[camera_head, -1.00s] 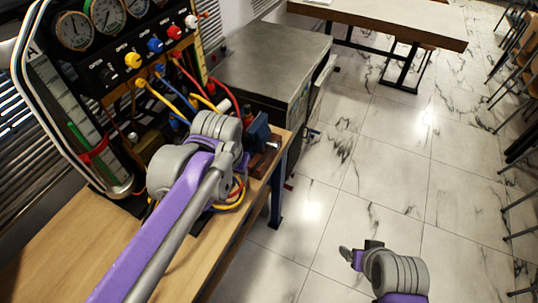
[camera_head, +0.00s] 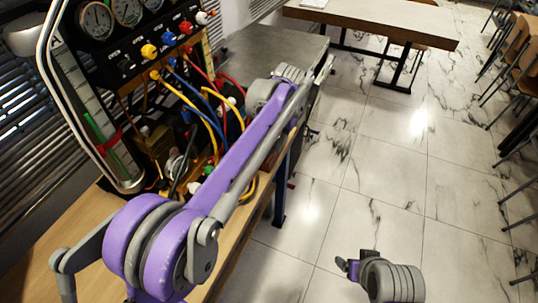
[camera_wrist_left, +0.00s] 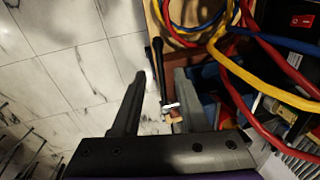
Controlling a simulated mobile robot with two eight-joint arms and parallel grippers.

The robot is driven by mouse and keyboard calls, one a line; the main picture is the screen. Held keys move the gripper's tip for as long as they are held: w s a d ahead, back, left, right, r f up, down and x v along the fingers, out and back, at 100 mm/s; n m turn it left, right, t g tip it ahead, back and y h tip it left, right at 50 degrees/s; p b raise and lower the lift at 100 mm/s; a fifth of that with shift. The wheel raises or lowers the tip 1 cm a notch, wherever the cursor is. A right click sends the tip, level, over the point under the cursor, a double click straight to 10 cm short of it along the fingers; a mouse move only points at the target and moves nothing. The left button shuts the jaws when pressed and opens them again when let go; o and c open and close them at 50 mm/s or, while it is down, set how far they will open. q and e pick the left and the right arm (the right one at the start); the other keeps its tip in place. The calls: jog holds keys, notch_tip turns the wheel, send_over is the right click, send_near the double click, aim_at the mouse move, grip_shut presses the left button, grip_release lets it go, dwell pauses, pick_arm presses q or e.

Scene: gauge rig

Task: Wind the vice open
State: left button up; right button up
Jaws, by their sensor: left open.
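The vice (camera_wrist_left: 208,103) shows in the left wrist view as blue parts behind the right finger, partly covered by hoses. Its handle, a slim black bar (camera_wrist_left: 157,52), runs upright in that picture, with a pale metal piece near its lower end. My left gripper (camera_wrist_left: 160,76) is open, and the bar lies between its two fingers in the picture. I see no clear contact with it. In the head view my left arm crosses the bench and hides the vice; the left fingertips are not clear there. My right gripper (camera_head: 348,265) is low over the floor, too small to read.
A gauge panel (camera_head: 150,40) with coloured knobs stands on the wooden bench (camera_head: 60,240). Yellow, red and blue hoses (camera_head: 215,115) loop close to the vice. A grey metal-topped cabinet (camera_head: 250,50) stands behind.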

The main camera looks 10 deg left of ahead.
aim_at(269, 153)
pick_arm(q)
jog(key=f, duration=0.4)
jog(key=a+f, duration=0.1)
jog(key=f, duration=0.1)
jog(key=shift+w, duration=0.2)
jog(key=shift+r, duration=0.1)
grip_shut()
dwell(1.0)
